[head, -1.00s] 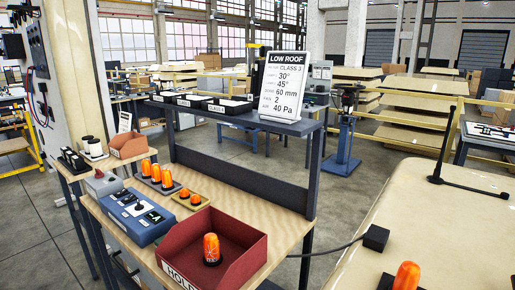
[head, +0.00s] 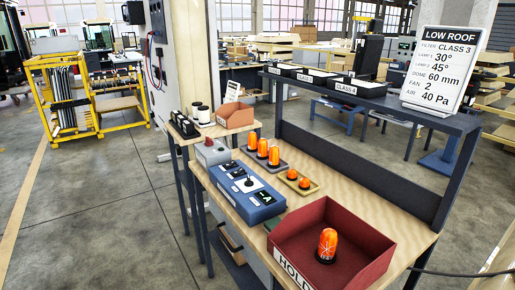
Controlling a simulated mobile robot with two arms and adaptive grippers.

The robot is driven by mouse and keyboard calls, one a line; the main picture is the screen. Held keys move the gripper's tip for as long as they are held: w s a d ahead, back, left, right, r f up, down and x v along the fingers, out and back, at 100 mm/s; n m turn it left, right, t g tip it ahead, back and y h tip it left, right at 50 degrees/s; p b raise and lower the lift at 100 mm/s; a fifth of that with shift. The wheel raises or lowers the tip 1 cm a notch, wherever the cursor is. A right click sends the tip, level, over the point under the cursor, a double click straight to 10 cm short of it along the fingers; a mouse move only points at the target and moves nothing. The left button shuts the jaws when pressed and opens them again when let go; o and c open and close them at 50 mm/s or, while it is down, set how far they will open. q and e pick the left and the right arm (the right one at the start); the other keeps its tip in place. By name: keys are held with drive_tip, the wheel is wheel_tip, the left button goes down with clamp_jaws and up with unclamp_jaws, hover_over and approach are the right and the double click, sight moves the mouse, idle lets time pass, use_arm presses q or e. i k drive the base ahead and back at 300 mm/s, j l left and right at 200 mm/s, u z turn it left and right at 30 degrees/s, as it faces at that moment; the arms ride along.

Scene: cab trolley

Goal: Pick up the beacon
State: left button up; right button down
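An orange beacon (head: 327,244) with a dark base stands upright in the red bin (head: 372,270) marked HOLD, at the front right of the wooden bench. Three tall orange beacons (head: 262,149) stand in a row on a dark tray behind the blue control box. Two small, low orange beacons (head: 304,183) sit in a yellow tray (head: 314,189) beside them. Neither of my grippers is in view.
A dark shelf (head: 380,100) with labelled trays and the LOW ROOF sign (head: 441,68) rises behind. Open floor (head: 100,220) lies to the left.

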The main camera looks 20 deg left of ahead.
sight(252, 146)
drive_tip(key=i+j+z, duration=0.15)
drive_tip(key=j, duration=0.6)
drive_tip(key=i+j+z, duration=0.1)
drive_tip(key=i+j, duration=0.15)
drive_tip(key=j, duration=0.5)
drive_tip(key=i+j+z, duration=0.15)
drive_tip(key=j, duration=0.65)
drive_tip(key=i+j+z, duration=0.1)
drive_tip(key=j, duration=0.7)
drive_tip(key=i+j+z, duration=0.15)
drive_tip(key=j, duration=0.65)
drive_tip(key=k, duration=0.05)
